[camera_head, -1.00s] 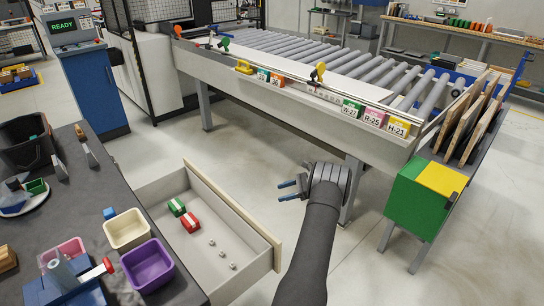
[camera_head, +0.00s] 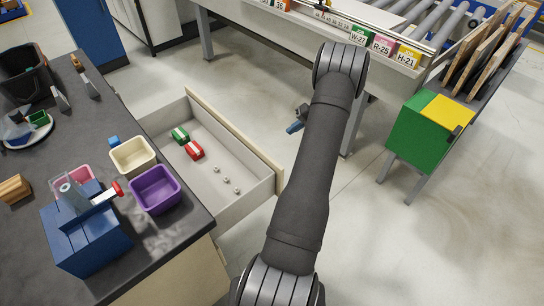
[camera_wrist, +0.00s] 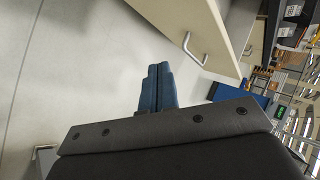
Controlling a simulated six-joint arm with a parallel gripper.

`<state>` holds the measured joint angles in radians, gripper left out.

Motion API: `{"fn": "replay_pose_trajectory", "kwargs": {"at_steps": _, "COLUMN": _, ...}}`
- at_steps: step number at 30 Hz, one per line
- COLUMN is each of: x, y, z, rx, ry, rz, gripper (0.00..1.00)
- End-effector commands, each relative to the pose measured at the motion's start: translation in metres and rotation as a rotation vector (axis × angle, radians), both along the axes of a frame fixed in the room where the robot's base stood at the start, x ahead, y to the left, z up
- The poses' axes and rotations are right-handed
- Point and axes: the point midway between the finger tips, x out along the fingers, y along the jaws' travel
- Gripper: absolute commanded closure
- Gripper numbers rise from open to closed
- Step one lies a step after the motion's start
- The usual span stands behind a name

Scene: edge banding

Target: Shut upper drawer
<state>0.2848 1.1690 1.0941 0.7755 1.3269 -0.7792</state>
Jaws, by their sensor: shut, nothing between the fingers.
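The upper drawer (camera_head: 232,205) is pulled out from the dark-topped bench. It holds a green box (camera_head: 180,136), a red box (camera_head: 194,151) and several small metal pieces. Its pale front panel (camera_head: 235,140) faces right, towards my arm. In the wrist view the drawer front (camera_wrist: 192,28) shows at the top with a metal bar handle (camera_wrist: 193,48). My gripper (camera_head: 297,125) is in front of the drawer's outer face, apart from it, and mostly hidden behind my arm. In the wrist view its blue fingers (camera_wrist: 157,84) are together and empty, below the handle.
The bench top (camera_head: 150,235) carries a cream bin (camera_head: 134,156), a purple bin (camera_head: 155,189) and a blue fixture (camera_head: 88,235) near the drawer. A roller conveyor stands behind, with a green and yellow box (camera_head: 430,130) at right. The floor between is clear.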

Motion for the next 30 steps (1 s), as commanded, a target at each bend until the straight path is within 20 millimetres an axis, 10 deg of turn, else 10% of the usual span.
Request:
{"fn": "replay_pose_trajectory", "kwargs": {"at_steps": 17, "x": -0.048, "y": -0.010, "z": 0.011, "rx": -0.113, "ry": -0.506, "rz": 0.584, "gripper": 1.00}}
{"fn": "replay_pose_trajectory", "kwargs": {"at_steps": 30, "x": -0.054, "y": 0.034, "z": -0.049, "rx": -0.110, "ry": -0.506, "rz": 0.590, "gripper": 1.00}}
